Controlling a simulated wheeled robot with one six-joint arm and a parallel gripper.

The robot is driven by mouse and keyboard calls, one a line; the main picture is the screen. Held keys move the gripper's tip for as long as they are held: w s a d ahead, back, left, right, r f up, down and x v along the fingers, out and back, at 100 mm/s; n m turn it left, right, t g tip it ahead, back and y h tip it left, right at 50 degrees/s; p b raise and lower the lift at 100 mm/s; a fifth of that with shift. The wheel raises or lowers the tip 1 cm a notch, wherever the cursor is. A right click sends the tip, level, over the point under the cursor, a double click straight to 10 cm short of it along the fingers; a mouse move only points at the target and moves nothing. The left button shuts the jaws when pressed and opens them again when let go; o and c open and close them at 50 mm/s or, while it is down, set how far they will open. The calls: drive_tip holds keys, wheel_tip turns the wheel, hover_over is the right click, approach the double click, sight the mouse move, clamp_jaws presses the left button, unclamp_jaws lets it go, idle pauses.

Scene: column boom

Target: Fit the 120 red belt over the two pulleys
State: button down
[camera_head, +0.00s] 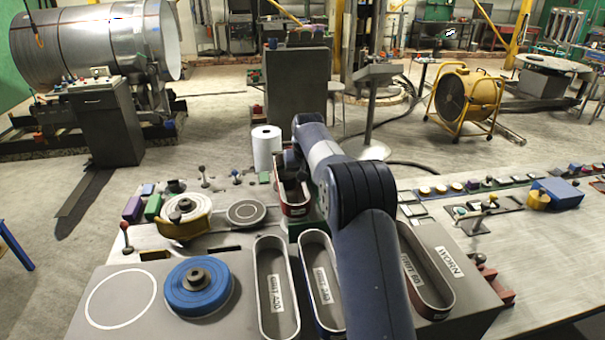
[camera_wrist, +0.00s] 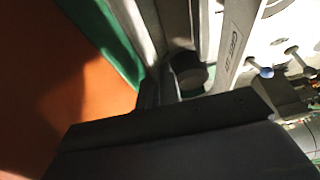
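A dark red belt loop (camera_head: 296,209) with a white label stands at the green machine base in the middle of the bench in the head view. My gripper (camera_head: 288,168) is down at the far part of this loop; my arm hides much of the area, and its fingertips are not clear. In the wrist view, a grey band (camera_wrist: 238,45) with partly legible "GRIT" lettering runs beside a dark round part (camera_wrist: 190,72), perhaps a pulley. A dark bar of my gripper (camera_wrist: 170,125) fills the lower part. I cannot tell whether it grips the belt or how the belt sits on the pulleys.
Grey GRIT 400 (camera_head: 261,290), blue-sided GRIT 240 (camera_head: 307,275) and GRIT 60 (camera_head: 434,300) loops stand on the front bench; my arm hides the gap between. A blue roll (camera_head: 180,295) is left. A white cylinder (camera_head: 266,148) stands behind the loop. A WORN label (camera_head: 449,262) is right.

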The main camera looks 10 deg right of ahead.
drive_tip(key=shift+f+b, duration=1.25)
drive_tip(key=shift+f, duration=1.45)
drive_tip(key=shift+f, duration=0.1)
drive_tip(key=c, duration=1.1)
unclamp_jaws()
drive_tip(key=shift+c, duration=0.2)
drive_tip(key=shift+r+p, duration=2.85)
drive_tip(key=shift+r, duration=0.95)
drive_tip(key=shift+f, duration=0.15)
